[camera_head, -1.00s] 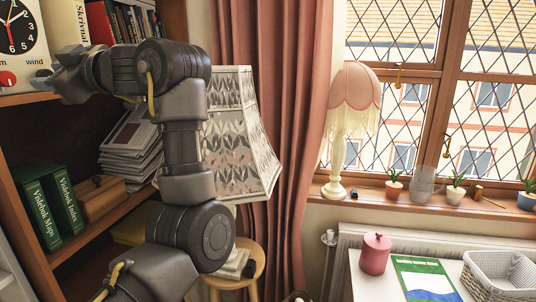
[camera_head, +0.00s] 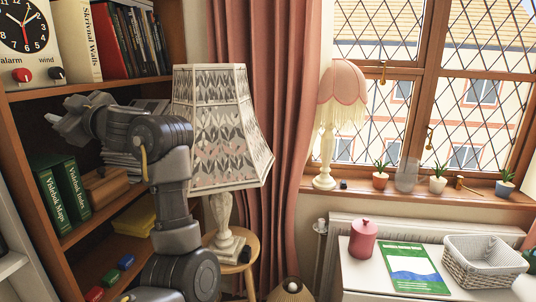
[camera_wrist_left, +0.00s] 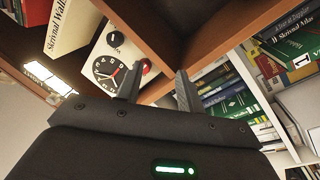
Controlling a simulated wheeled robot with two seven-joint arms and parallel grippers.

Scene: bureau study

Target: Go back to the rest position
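My left arm rises at the lower left of the head view. My left gripper (camera_head: 72,118) is in front of the bookcase, below the shelf that holds the clock. In the left wrist view its two dark fingers (camera_wrist_left: 158,85) stand well apart with nothing between them. The gripper is open and empty. My right gripper is in neither view.
The bookcase (camera_head: 84,82) holds an alarm clock (camera_head: 25,32), green books (camera_head: 63,195) and a wooden box (camera_head: 104,187). A patterned lamp (camera_head: 222,125) stands on a stool (camera_head: 247,270) close to my arm. A white desk (camera_head: 360,277) holds a basket (camera_head: 484,262).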

